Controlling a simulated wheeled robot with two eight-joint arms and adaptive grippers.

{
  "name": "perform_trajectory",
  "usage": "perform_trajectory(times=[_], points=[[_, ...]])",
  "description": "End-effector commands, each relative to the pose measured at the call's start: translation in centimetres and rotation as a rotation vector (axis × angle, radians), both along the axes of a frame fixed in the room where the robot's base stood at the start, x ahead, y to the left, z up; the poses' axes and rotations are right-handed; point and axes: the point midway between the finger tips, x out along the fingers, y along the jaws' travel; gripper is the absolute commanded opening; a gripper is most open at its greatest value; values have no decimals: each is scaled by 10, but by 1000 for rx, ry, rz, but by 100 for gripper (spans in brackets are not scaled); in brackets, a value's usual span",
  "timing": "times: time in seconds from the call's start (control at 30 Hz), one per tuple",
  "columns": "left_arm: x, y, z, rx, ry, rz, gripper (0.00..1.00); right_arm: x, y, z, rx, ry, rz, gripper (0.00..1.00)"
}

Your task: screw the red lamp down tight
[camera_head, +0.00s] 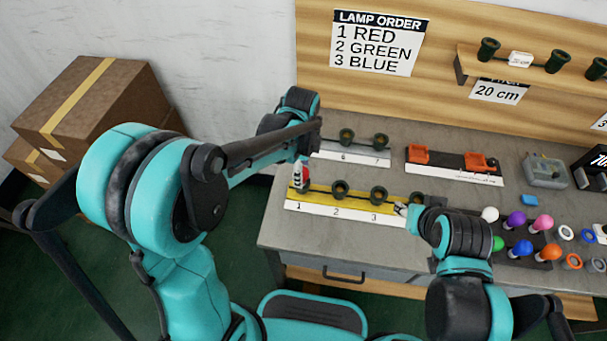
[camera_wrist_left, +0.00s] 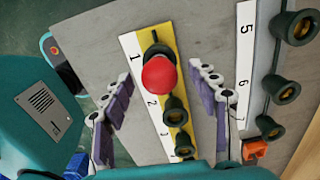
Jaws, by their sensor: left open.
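The red lamp (camera_wrist_left: 158,74) stands at the socket by number 1 on the yellow strip (camera_wrist_left: 131,45), with part of the dark socket (camera_wrist_left: 160,50) showing behind it. I cannot tell how deep the lamp sits. My left gripper (camera_wrist_left: 160,73) is open, with a finger on each side of the lamp and a gap on both sides. In the head view the red lamp (camera_head: 305,182) is partly covered by my left gripper. My right gripper (camera_head: 401,209) is by the right end of the yellow strip; its jaws are too small to read.
Empty sockets 2 (camera_head: 340,189) and 3 (camera_head: 378,195) stand beside it on the strip. Sockets 6 and 7 (camera_head: 347,137) are behind. An orange-fitted block (camera_head: 455,163) and several coloured lamps (camera_head: 517,221) lie to the right. Cardboard boxes (camera_head: 90,95) stand at left.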

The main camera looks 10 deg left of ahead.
Motion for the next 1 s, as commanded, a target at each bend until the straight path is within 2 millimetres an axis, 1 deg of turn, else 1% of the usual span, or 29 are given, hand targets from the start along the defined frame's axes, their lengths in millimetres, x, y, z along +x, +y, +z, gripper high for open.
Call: perform_trajectory(times=[0.17, 0.3, 0.4, 0.5, 0.6, 0.7, 0.9, 1.0], points=[[-1, 0, 33, 0, 0, 0, 60, 0, 0, 0, 0, 0, 0, 40], [-1, 0, 65, 0, 0, 0, 60, 0, 0, 0, 0, 0, 0, 40], [-1, 0, 84, 0, 0, 0, 60, 0, 0, 0, 0, 0, 0, 40], [0, 0, 99, 0, 0, -1, 60, 0, 0, 0, 0, 0, 0, 40], [0, 0, 108, 0, 0, -1, 60, 0, 0, 0, 0, 0, 0, 40], [0, 0, 113, 0, 0, -1, 60, 0, 0, 0, 0, 0, 0, 40], [-1, 0, 113, 0, -1, 1, 60, 0, 0, 0, 0, 0, 0, 40], [-5, 4, 115, -4, -17, 46, 60, 0, 0, 0, 0, 0, 0, 40]])
